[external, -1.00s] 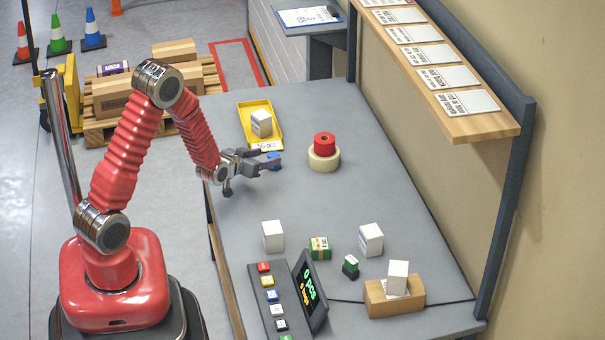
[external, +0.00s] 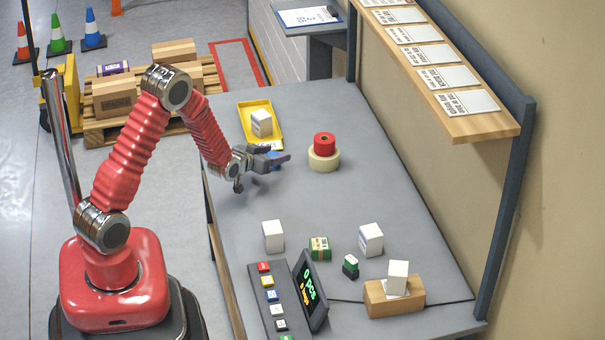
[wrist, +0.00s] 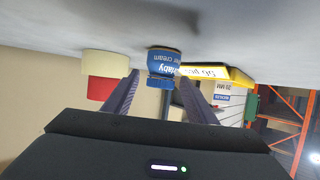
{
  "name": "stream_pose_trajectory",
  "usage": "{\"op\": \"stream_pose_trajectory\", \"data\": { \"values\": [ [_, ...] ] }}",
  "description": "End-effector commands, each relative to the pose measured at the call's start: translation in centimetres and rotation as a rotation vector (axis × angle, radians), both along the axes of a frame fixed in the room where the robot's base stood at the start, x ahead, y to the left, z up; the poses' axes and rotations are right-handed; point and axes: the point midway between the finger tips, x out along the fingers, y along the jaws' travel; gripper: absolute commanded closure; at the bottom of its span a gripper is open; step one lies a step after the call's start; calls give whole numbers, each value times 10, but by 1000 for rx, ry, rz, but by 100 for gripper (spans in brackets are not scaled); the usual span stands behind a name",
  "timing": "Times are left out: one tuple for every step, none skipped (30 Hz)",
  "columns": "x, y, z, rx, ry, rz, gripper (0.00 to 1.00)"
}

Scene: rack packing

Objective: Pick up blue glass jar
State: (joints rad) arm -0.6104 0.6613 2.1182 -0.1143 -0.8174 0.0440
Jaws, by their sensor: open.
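The blue jar (wrist: 163,64) with white lettering shows between my gripper's two fingers in the wrist view, which is upside down. In the external view only a bit of the blue jar (external: 275,154) shows behind my gripper (external: 284,161), just in front of the yellow tray. My gripper (wrist: 160,92) is open, its fingers pointing toward the jar, low over the grey table. I cannot tell whether the jar is within the fingers or just beyond their tips.
A yellow tray (external: 275,128) holding a white box (external: 262,123) is just behind the jar. A red roll (external: 324,140) on a cream roll (external: 323,160) stands to the right. Several small boxes and a keypad (external: 271,303) are at the front. The middle of the table is clear.

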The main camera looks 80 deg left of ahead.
Motion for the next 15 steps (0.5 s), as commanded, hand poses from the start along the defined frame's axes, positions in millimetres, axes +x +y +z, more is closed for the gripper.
{"op": "stream_pose_trajectory", "data": {
  "values": [
    [0, 0, 0, 0, 0, 0, 48],
    [0, 0, 0, 0, 0, 0, 50],
    [0, 0, 0, 0, 0, 0, 52],
    [0, 0, 0, 0, 0, 0, 55],
    [0, 0, 0, 0, 0, 0, 57],
    [0, 0, 0, 0, 0, 0, 60],
    [0, 0, 0, 0, 0, 0, 62],
    [0, 0, 0, 0, 0, 0, 64],
    [0, 0, 0, 0, 0, 0, 67],
    [0, 0, 0, 0, 0, 0, 69],
    [0, 0, 0, 0, 0, 0, 71],
    [0, 0, 0, 0, 0, 0, 74],
    [0, 0, 0, 0, 0, 0, 76],
    [0, 0, 0, 0, 0, 0, 78],
    [0, 0, 0, 0, 0, 0, 81]
  ]
}}
